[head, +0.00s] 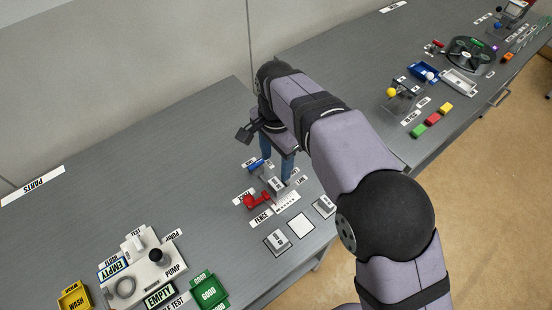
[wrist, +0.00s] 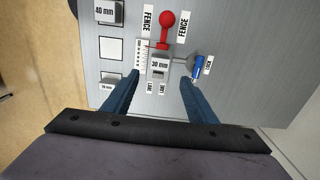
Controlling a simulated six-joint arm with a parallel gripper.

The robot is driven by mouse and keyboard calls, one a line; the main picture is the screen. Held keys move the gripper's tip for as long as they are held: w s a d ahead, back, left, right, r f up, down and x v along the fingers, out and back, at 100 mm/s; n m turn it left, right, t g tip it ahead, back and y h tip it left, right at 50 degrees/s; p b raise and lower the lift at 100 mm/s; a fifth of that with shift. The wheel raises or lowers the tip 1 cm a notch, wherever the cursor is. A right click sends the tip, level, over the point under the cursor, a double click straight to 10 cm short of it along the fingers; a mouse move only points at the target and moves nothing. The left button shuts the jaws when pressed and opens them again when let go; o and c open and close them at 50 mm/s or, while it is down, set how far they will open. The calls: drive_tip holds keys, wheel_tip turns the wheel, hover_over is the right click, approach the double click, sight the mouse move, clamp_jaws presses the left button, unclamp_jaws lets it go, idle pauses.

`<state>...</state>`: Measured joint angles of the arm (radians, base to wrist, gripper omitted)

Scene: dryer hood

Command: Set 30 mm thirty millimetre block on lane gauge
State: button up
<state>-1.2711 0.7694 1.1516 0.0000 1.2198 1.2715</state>
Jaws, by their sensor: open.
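The 30 mm block (wrist: 160,62) is a grey block with a white label. It sits at the lane gauge, beside the ruled strip (wrist: 142,58), and also shows in the head view (head: 276,186). My gripper (wrist: 160,80) is open, with its blue fingers pointing down over the gauge. In the wrist view the block lies between, or just beyond, the two fingertips, with gaps on both sides. I cannot tell how high the fingertips are above the bench. The red fence handle (wrist: 166,28) is beyond the block, and the blue lock (wrist: 197,66) is to its right.
The 40 mm block (wrist: 105,11) and another labelled block (wrist: 112,82) stand on pads left of the gauge, with an empty white pad (wrist: 110,48) between them. In the head view, a pump station (head: 140,262) and a green bin (head: 208,290) stand at lower left.

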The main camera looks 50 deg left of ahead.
drive_tip(key=shift+r, duration=0.7)
drive_tip(key=w+d, duration=0.8)
drive_tip(key=d, duration=0.4)
drive_tip(key=w+d, duration=0.8)
drive_tip(key=d, duration=0.4)
drive_tip(key=s+d+f, duration=0.1)
drive_tip(key=s+d, duration=0.1)
drive_tip(key=d, duration=1.4)
drive_tip(key=s+d+f, duration=0.3)
drive_tip(key=s+d, duration=0.4)
drive_tip(key=d, duration=0.3)
drive_tip(key=shift+s+d, duration=0.3)
